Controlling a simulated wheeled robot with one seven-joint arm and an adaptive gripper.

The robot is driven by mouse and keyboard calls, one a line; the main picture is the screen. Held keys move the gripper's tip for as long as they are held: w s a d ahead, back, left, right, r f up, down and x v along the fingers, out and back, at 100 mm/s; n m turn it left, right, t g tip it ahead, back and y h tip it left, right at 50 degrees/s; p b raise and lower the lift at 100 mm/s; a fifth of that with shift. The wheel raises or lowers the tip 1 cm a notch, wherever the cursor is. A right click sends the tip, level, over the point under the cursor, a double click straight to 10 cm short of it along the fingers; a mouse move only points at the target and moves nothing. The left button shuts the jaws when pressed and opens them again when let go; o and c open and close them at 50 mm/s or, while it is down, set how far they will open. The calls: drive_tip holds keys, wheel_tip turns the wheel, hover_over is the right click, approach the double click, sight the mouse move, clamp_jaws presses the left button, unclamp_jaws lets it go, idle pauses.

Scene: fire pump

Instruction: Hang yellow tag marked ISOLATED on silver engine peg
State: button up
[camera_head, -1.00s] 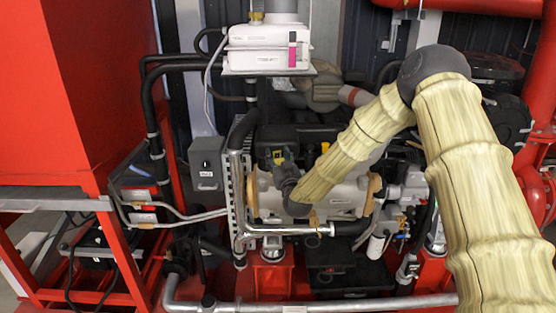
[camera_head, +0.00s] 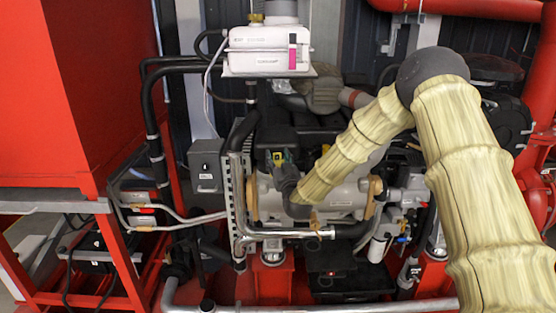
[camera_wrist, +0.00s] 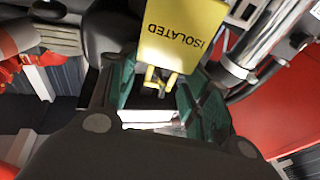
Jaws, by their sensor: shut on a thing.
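The yellow tag (camera_wrist: 182,30) with black lettering ISOLATED fills the top middle of the wrist view, its lettering upside down. My gripper (camera_wrist: 158,84) has green-lined fingers closed at the tag's yellow loop end, and the tag extends beyond the fingertips. In the head view, my gripper (camera_head: 279,164) is in front of the engine (camera_head: 338,196), near its upper left part. Only a small yellow patch of the tag (camera_head: 278,156) shows there. I cannot pick out the silver peg for certain in either view.
A silver pipe (camera_head: 285,233) runs along the engine's left and lower front. A white box (camera_head: 262,50) stands above the engine. A grey box (camera_head: 206,165) and a red cabinet (camera_head: 75,90) are at the left. Hoses and pipes crowd the space around the engine.

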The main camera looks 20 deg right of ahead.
drive_tip(key=o, duration=1.1)
drive_tip(key=shift+c, duration=0.2)
drive_tip(key=shift+s, duration=0.1)
drive_tip(key=s+f, duration=0.2)
drive_tip(key=s, duration=1)
drive_tip(key=s+a+f+g+y+b, duration=0.1)
drive_tip(key=s+a+f+g, duration=0.15)
drive_tip(key=s+f, duration=0.7)
drive_tip(key=s+a+f+g+b, duration=0.15)
drive_tip(key=s+f+g, duration=0.25)
drive_tip(key=f, duration=1)
drive_tip(key=s+a+f+g+y+b, duration=0.15)
drive_tip(key=s+f+g, duration=0.35)
drive_tip(key=f, duration=0.6)
drive_tip(key=s+f+g, duration=0.3)
drive_tip(key=s+f, duration=0.2)
drive_tip(key=s, duration=0.6)
drive_tip(key=s+f+g+h+b, duration=0.1)
drive_tip(key=s+f, duration=0.3)
drive_tip(key=s, duration=0.7)
drive_tip(key=s+f+g, duration=0.4)
drive_tip(key=s+f, duration=0.1)
drive_tip(key=s, duration=0.7)
drive_tip(key=shift+d+f+g+h+b, duration=0.2)
drive_tip(key=shift+f+g+h+b, duration=0.15)
drive_tip(key=shift+b, duration=0.05)
